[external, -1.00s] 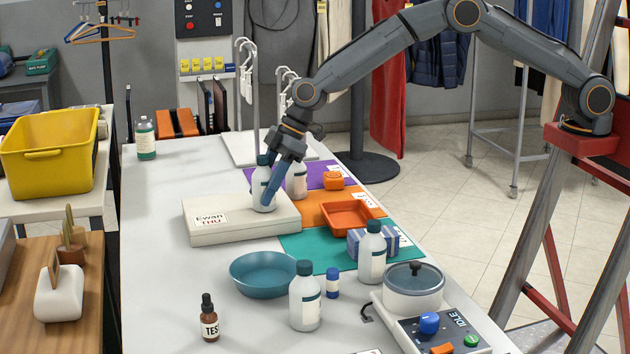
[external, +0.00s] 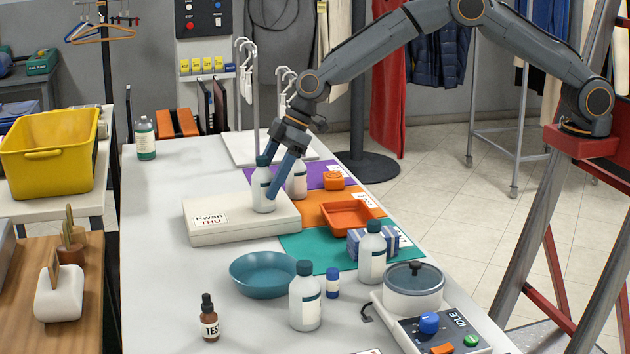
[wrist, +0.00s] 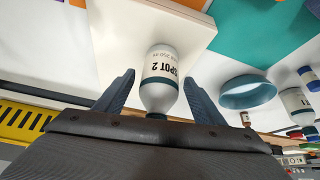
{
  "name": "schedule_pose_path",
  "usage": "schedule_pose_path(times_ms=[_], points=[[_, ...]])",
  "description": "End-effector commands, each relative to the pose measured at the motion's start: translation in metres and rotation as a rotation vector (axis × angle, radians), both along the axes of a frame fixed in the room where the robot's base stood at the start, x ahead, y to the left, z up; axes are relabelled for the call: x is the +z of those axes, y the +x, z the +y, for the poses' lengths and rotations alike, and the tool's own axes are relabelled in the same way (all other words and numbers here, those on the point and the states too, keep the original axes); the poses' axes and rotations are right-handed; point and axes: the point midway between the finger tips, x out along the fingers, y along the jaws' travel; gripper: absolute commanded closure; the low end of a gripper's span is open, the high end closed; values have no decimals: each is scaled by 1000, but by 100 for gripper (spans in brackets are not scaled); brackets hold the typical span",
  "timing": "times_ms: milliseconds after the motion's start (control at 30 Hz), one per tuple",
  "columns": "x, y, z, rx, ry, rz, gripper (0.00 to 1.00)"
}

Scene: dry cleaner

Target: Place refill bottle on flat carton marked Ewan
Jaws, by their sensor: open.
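The refill bottle (external: 262,190), white with a teal cap and a label, stands upright on the flat carton marked Ewan (external: 240,226) in the external view, near the carton's right back part. In the wrist view the bottle (wrist: 160,75) shows "SPOT 2" on its label, and the carton (wrist: 112,35) lies under its base. My gripper (external: 272,172) is open around the upper part of the bottle. In the wrist view its fingers (wrist: 160,92) stand on either side of the bottle, with gaps between them and it.
An orange tray (external: 350,217), a teal bowl (external: 264,274) and more bottles stand nearer the front.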

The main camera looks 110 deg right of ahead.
Motion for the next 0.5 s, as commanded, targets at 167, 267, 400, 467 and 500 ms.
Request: schedule_pose_path(times_ms=[167, 267, 400, 467, 500], points=[[30, -16, -4, -1, -1, -3, 37], [45, -25, -6, -1, -1, -2, 37], [64, -36, -7, 0, -2, -1, 37], [71, -40, -8, 0, -1, -1, 37], [75, -42, -8, 0, -1, -1, 37]])
